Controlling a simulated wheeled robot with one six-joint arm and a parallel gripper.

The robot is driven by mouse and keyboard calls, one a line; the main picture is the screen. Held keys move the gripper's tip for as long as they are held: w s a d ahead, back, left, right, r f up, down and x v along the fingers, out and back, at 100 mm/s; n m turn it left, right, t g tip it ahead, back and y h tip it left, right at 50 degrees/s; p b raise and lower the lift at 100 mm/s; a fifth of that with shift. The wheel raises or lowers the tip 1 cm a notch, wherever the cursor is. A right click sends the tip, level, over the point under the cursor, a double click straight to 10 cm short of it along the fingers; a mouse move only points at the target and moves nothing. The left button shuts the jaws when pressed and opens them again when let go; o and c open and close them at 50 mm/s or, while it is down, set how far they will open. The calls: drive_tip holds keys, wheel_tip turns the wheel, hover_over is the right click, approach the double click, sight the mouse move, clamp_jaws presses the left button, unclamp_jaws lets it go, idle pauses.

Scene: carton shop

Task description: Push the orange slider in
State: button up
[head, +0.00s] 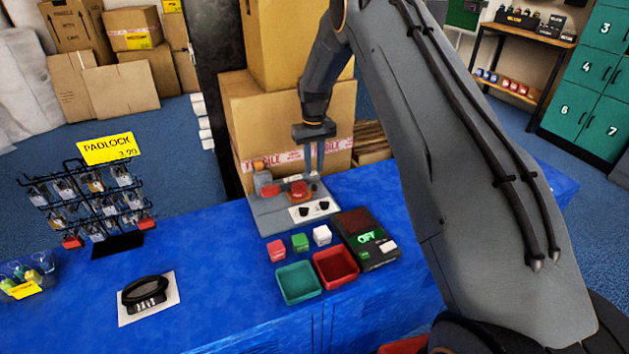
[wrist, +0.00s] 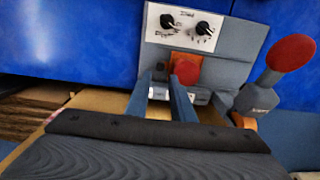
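A grey control panel (head: 262,222) stands on the blue table; it also shows in the wrist view (wrist: 225,65). Orange shows in two places: an orange block (head: 257,166) at the panel's back left, also low right in the wrist view (wrist: 246,123), and an orange plate (wrist: 198,58) around a red button (wrist: 186,70). I cannot tell which is the slider. My gripper (head: 314,172) points down over the panel's back right part. Its fingers (wrist: 164,85) are apart with a narrow gap, nothing visibly held. They cover part of the panel beside the red button.
A red-knobbed lever (wrist: 290,53) rises beside the panel's orange block. A white plate with two black knobs (wrist: 187,27) is on the panel. Cartons (head: 290,110) stand close behind. Small cubes, trays and an OFF display (head: 367,238) lie in front.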

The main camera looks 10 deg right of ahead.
sight(314, 185)
wheel_tip(314, 185, down, 7)
drive_tip(key=shift+f+p, duration=0.15)
drive_tip(key=shift+p, duration=0.95)
clamp_jaws()
